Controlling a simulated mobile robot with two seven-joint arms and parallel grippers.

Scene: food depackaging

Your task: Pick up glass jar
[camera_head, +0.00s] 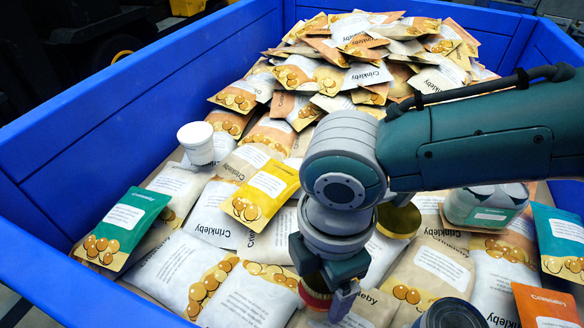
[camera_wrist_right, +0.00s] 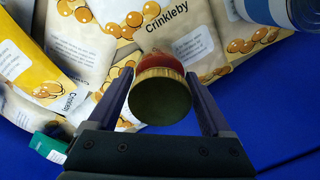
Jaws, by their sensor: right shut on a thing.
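A small glass jar with a gold lid and red contents sits between the two fingers of my right gripper (camera_head: 328,296), low over the packets near the front of the bin. In the right wrist view the jar (camera_wrist_right: 161,92) shows its round lid toward the camera, and my right gripper (camera_wrist_right: 160,100) is shut on it. The head view shows only a small red and gold part of this jar (camera_head: 314,297); the fingers hide the rest. Another gold-lidded jar (camera_head: 400,219) stands behind my wrist, partly hidden. My left gripper is not in view.
The blue bin (camera_head: 110,105) has high walls and is full of Crinkleby packets (camera_head: 210,212), heaped at the back. A white tub (camera_head: 197,143), a green packet (camera_head: 122,229), a yellow packet (camera_head: 259,192), a teal-labelled container (camera_head: 486,207) and a dark can (camera_head: 452,314) lie around.

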